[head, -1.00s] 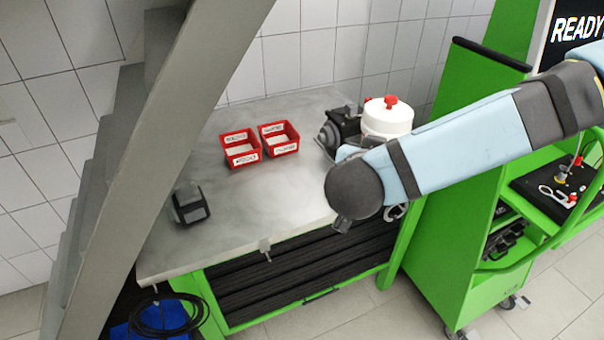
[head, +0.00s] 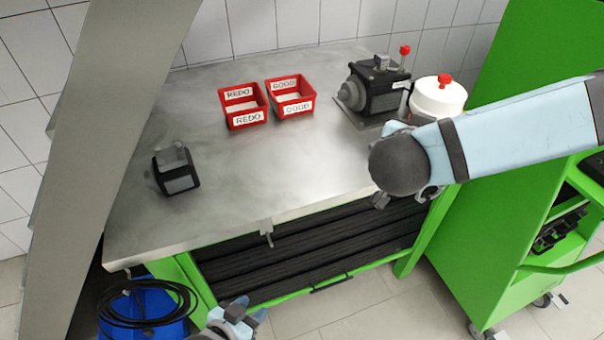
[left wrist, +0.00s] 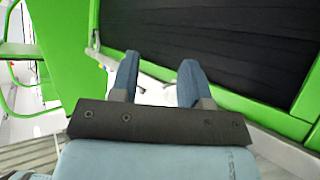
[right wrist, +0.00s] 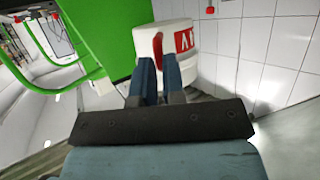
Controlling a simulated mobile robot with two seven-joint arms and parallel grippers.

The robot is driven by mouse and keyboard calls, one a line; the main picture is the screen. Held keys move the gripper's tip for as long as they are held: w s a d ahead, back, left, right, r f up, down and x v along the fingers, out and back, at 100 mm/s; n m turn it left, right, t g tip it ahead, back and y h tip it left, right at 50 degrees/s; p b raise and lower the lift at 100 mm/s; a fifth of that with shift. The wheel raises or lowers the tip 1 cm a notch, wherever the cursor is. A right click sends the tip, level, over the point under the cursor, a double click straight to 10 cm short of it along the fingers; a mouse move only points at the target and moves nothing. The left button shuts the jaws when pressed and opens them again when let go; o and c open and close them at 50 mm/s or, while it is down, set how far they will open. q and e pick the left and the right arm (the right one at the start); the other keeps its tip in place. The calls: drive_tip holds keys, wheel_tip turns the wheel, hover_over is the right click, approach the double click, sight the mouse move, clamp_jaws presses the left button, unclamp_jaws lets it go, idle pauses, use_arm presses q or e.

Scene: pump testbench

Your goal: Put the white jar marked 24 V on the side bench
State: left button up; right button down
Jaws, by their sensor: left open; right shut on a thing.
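The white jar (head: 437,101) has a red knob on its lid and shows beyond my right arm, at the bench's right end. Its lower part is hidden in the head view, so I cannot tell there whether it touches the bench. In the right wrist view the jar (right wrist: 208,38) has a red label, only partly readable. My right gripper (right wrist: 159,62) is shut on a red part at the jar's side. My left gripper (head: 248,312) is open and empty, low in front of the bench. The metal-topped bench (head: 270,180) fills the middle.
Two red bins, REDO (head: 246,118) and GOOD (head: 295,110), stand at the back. A dark pump (head: 378,90) is just left of the jar. A small black block (head: 176,182) sits at left. The bench's middle is clear. A green cart (head: 490,200) stands at right.

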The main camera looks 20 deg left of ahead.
wheel_tip(320, 180, down, 10)
drive_tip(key=b, duration=0.7)
drive_tip(key=shift+a+b, duration=0.2)
drive_tip(key=shift+b, duration=0.15)
drive_tip(key=shift+d+r, duration=0.15)
drive_tip(key=shift+d, duration=0.05)
drive_tip(key=shift+w+a+r+n+y, duration=0.35)
drive_tip(key=shift+a+r+n+y, duration=0.3)
drive_tip(key=shift+n+y, duration=0.75)
drive_tip(key=shift+w+a+r+n+y, duration=0.35)
drive_tip(key=shift+a+r+n+y, duration=0.3)
drive_tip(key=shift+n+y, duration=0.75)
drive_tip(key=shift+w+a+r+n+y, duration=0.35)
drive_tip(key=shift+a+r+n+y, duration=0.5)
drive_tip(key=shift+y, duration=0.85)
